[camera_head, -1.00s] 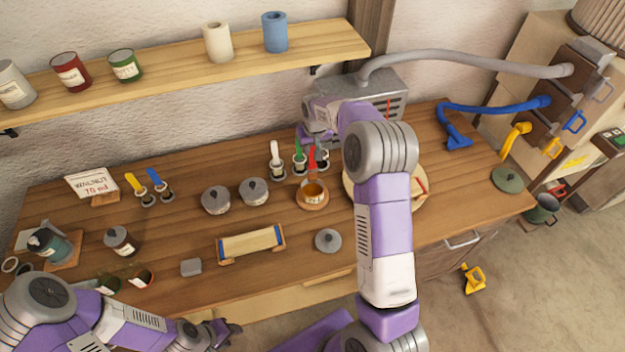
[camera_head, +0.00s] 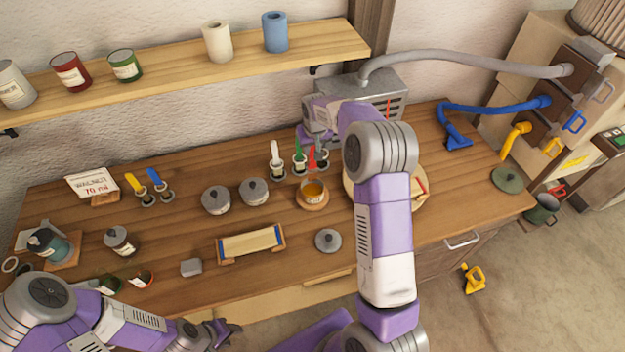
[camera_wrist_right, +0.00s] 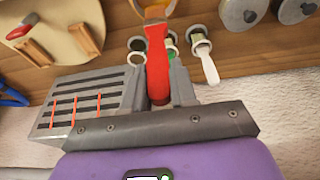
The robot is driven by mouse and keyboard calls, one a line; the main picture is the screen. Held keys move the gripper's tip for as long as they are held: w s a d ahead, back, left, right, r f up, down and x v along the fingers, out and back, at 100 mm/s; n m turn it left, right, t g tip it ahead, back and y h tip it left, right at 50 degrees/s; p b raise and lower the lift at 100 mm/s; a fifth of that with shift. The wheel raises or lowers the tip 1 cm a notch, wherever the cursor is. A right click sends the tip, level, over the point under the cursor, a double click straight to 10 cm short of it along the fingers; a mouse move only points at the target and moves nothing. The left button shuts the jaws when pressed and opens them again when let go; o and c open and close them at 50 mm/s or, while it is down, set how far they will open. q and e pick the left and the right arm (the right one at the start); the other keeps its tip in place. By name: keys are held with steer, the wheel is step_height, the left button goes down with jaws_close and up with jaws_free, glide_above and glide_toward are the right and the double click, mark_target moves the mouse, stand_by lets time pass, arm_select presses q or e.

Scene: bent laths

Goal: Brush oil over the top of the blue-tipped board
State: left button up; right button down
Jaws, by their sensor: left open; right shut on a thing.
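The blue-tipped board (camera_head: 250,243) is a pale lath with blue at its ends, lying across two supports near the middle front of the bench. My right gripper (camera_wrist_right: 160,95) is shut on the red-handled brush (camera_wrist_right: 157,65). In the head view the brush's red handle (camera_head: 311,158) shows just behind the oil bowl (camera_head: 313,194), partly hidden by the gripper. The brush's far end points toward the bowl; whether it touches the oil is unclear. My left gripper (camera_head: 228,335) is open and empty at the bench's front edge, well in front of the board.
White (camera_head: 276,155) and green (camera_head: 299,153) brushes stand in holders behind the bowl. My right arm hides part of a round board (camera_head: 421,190).

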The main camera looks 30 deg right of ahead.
steer(key=shift+r, duration=0.1)
steer(key=shift+r+p, duration=1.4)
steer(key=shift+r, duration=0.55)
steer(key=shift+f, duration=0.1)
